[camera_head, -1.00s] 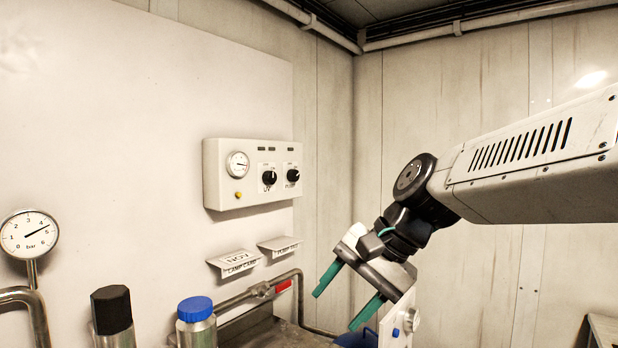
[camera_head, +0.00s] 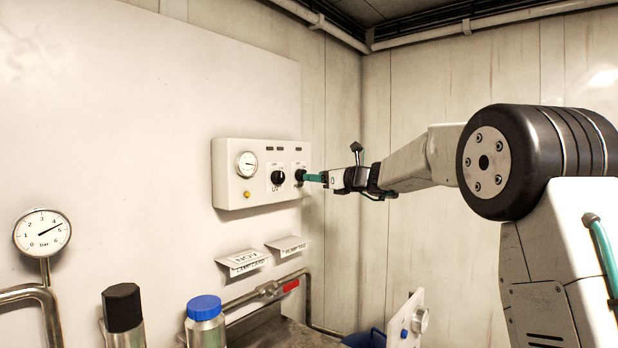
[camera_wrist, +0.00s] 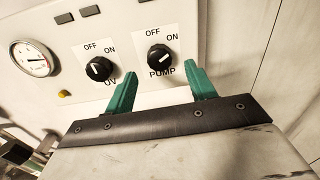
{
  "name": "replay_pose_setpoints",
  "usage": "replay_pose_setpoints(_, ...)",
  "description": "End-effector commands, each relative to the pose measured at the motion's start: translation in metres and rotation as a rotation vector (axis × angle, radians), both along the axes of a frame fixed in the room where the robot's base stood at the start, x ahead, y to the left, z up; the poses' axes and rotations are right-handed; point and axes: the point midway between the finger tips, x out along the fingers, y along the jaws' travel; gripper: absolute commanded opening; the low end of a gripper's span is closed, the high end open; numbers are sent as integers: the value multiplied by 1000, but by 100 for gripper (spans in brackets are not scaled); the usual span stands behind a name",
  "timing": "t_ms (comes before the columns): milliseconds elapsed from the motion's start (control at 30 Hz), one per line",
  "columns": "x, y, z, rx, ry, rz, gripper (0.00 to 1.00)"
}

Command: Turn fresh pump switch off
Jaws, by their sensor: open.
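The pump switch is a black rotary knob (camera_wrist: 160,58) marked PUMP, with OFF at its upper left and ON at its upper right. I cannot tell for sure which mark its pointer faces. It sits at the right of the white control box (camera_head: 228,180), where the knob also shows in the head view (camera_head: 300,174). My gripper (camera_wrist: 160,70) is open, its green fingers pointing at the panel, one tip on each side below the knob. In the head view my gripper (camera_head: 312,178) is close to the knob; contact cannot be told.
The UV knob (camera_wrist: 98,69) is just left of my left finger. A gauge (camera_wrist: 36,58) and a yellow button (camera_wrist: 64,94) are further left. Below the box are label cards (camera_head: 243,261), a pipe with a red-handled valve (camera_head: 290,286) and a blue-capped bottle (camera_head: 205,325).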

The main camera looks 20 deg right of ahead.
Motion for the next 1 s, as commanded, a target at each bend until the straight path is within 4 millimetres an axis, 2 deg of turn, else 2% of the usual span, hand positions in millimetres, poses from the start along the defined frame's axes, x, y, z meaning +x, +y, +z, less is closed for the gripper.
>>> replay_pose_setpoints(100,16,12,-1,-2,-1,2,55)
replay_pose_setpoints(233,27,20,0,-2,-1,3,55)
replay_pose_setpoints(600,33,23,0,-3,-1,1,55)
replay_pose_setpoints(767,33,23,0,-3,-1,2,11)
replay_pose_setpoints(1000,33,23,0,-10,-5,2,11)
